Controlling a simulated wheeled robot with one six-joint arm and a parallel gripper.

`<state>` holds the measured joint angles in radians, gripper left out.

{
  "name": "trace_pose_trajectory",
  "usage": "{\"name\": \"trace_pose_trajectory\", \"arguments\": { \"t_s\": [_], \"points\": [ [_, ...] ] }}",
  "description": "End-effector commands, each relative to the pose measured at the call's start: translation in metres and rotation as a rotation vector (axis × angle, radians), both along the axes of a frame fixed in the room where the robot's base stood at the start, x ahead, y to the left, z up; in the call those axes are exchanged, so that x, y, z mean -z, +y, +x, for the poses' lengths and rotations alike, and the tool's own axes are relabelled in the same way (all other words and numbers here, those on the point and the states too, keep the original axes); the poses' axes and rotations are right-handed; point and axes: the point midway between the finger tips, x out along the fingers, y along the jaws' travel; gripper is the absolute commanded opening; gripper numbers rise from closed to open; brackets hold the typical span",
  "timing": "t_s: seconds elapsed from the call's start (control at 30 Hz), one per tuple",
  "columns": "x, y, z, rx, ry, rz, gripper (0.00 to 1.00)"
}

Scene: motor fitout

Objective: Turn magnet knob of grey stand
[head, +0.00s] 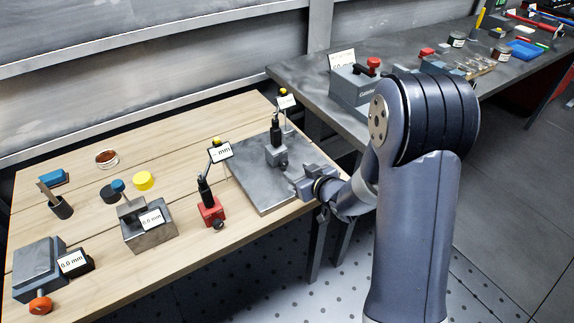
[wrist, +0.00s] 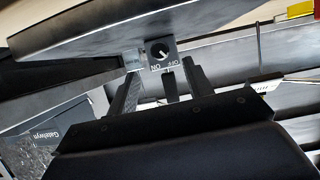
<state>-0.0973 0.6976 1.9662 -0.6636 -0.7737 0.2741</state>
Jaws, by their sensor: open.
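The grey stand (head: 277,153) is a small grey block with a dark upright post. It stands on the dark grey plate (head: 262,195) near the right end of the wooden bench. In the wrist view the front face of the grey stand (wrist: 146,68) shows a round dark magnet knob (wrist: 158,51) with a light mark, and ON and OFF lettering beside it. My gripper (head: 305,185) is at the right edge of the plate, in front of the stand. In the wrist view my gripper (wrist: 163,77) is open, its two fingers apart on either side of the knob's line, with nothing visibly held.
A red stand (head: 210,212) with a dark post and mm display is left of the plate. A grey block with a display (head: 149,236) and a vise-like block (head: 38,270) are further left. A grey box (head: 352,92) is on the dark bench behind my arm.

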Motion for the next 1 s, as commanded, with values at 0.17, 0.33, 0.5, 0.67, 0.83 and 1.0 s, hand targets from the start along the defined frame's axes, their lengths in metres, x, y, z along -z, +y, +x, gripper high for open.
{"name": "trace_pose_trajectory", "arguments": {
  "t_s": [0.17, 0.33, 0.5, 0.67, 0.83, 1.0],
  "points": [
    [0.012, 0.018, 0.026, -0.002, 0.000, 0.000, 0.49],
    [0.021, 0.029, 0.044, -0.001, 0.001, 0.000, 0.49],
    [0.026, 0.035, 0.053, 0.000, 0.000, 0.000, 0.49],
    [0.027, 0.036, 0.055, 0.001, 0.000, 0.000, 0.49],
    [0.027, 0.036, 0.054, 0.001, 0.000, 0.000, 0.47],
    [0.027, 0.036, 0.054, 0.001, 0.000, 0.000, 0.33]
  ]
}}
